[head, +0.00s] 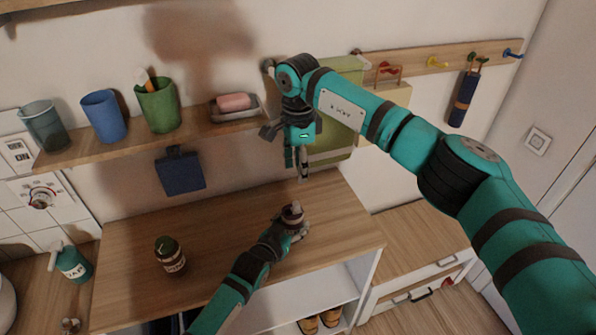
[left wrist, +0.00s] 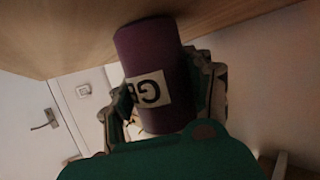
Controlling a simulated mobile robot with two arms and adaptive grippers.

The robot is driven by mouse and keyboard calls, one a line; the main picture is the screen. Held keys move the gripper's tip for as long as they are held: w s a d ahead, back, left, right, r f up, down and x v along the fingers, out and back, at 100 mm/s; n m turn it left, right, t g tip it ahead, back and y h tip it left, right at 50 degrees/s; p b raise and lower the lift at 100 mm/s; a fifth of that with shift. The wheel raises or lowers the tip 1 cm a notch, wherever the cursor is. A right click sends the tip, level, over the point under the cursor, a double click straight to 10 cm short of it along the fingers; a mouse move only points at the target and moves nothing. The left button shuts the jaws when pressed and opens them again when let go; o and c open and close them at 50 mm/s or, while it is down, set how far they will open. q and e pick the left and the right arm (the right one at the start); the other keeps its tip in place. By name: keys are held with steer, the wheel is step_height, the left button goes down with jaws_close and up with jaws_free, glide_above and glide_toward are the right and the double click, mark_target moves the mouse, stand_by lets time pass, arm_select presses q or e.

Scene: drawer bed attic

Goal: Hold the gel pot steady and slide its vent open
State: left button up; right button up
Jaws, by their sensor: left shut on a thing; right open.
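The gel pot is a dark purple pot (head: 292,214) at the right part of the wooden top. My left gripper (head: 290,228) is shut on it, with fingers around its sides. In the left wrist view the purple pot (left wrist: 157,60) fills the middle, with a pale label whose letters look upside down. Its vent cannot be made out. I cannot tell whether the pot touches the wood. My right gripper (head: 297,160) is open and empty, above and slightly behind the pot, pointing down.
A brown labelled pot with a green lid (head: 170,258) stands left on the wooden top (head: 225,225). A shelf (head: 190,135) with cups and a soap dish (head: 236,108) runs behind. The wood between the pots is clear.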

arm_select(q)
steer(key=o, duration=1.3)
steer(key=shift+o, duration=0.2)
